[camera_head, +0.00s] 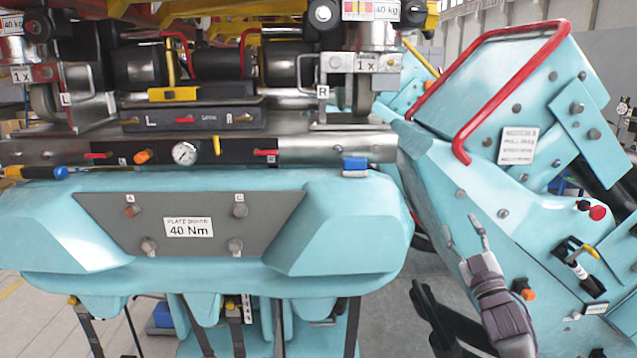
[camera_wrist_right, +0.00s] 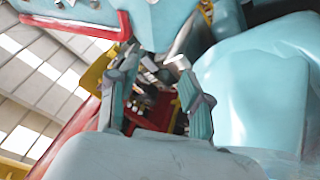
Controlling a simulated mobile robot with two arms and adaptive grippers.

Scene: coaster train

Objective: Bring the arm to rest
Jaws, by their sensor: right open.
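My right gripper (camera_head: 464,240) is at the lower right of the head view, in front of the turquoise side body of the coaster train (camera_head: 425,160). Its fingers point up and it is open, with nothing seen between them. In the right wrist view the two fingers of my right gripper (camera_wrist_right: 152,64) stand apart, with turquoise panels and red parts behind them. I cannot tell whether the gripper touches the train. My left gripper is not in view.
A turquoise seat unit carries a grey bolted plate (camera_head: 115,220) marked 40 Nm. Above it runs a metal beam (camera_head: 60,150) with a pressure gauge (camera_head: 185,152). A red handrail (camera_head: 500,95) and a red knob (camera_head: 597,213) are at right. Grey floor (camera_head: 405,270) shows between the units.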

